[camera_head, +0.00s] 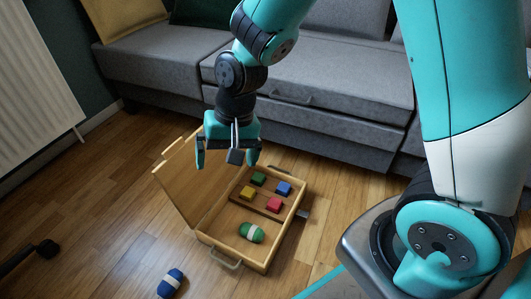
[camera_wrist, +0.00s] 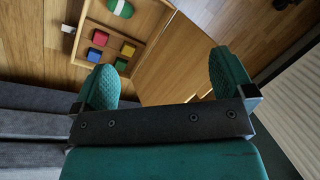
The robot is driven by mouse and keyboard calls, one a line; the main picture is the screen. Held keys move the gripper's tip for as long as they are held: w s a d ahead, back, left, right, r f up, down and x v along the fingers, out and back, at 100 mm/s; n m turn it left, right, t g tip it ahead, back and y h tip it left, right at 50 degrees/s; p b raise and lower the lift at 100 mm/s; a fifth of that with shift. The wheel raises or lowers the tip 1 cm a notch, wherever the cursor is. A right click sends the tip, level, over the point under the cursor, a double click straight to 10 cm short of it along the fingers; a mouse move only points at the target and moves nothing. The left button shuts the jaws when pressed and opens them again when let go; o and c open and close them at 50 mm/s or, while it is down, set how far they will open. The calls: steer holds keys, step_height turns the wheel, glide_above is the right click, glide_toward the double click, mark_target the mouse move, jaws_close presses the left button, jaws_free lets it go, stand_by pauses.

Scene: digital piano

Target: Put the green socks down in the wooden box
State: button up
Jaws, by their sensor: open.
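The green socks (camera_head: 252,232), a rolled bundle with a pale band, lie inside the open wooden box (camera_head: 237,255) in its front compartment. The same bundle shows at the top of the wrist view (camera_wrist: 121,8). The box stands on the floor with its lid (camera_head: 190,185) tilted open to the left. My gripper (camera_head: 228,165) is open and empty, above the back of the box and clear of the socks. In the wrist view its two fingers (camera_wrist: 165,88) are spread with nothing between them.
Green (camera_head: 259,179), blue (camera_head: 284,188), yellow (camera_head: 247,193) and red (camera_head: 273,205) blocks sit in the box's back part. A blue rolled bundle (camera_head: 171,283) lies on the floor in front. A grey sofa (camera_head: 310,85) stands behind, and a white radiator (camera_head: 35,80) is at left.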

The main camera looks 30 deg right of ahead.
steer(key=s+r+n+y, duration=0.1)
steer(key=s+r+n, duration=0.8)
steer(key=s+r, duration=0.5)
steer(key=shift+s+n, duration=0.3)
steer(key=shift+s, duration=0.5)
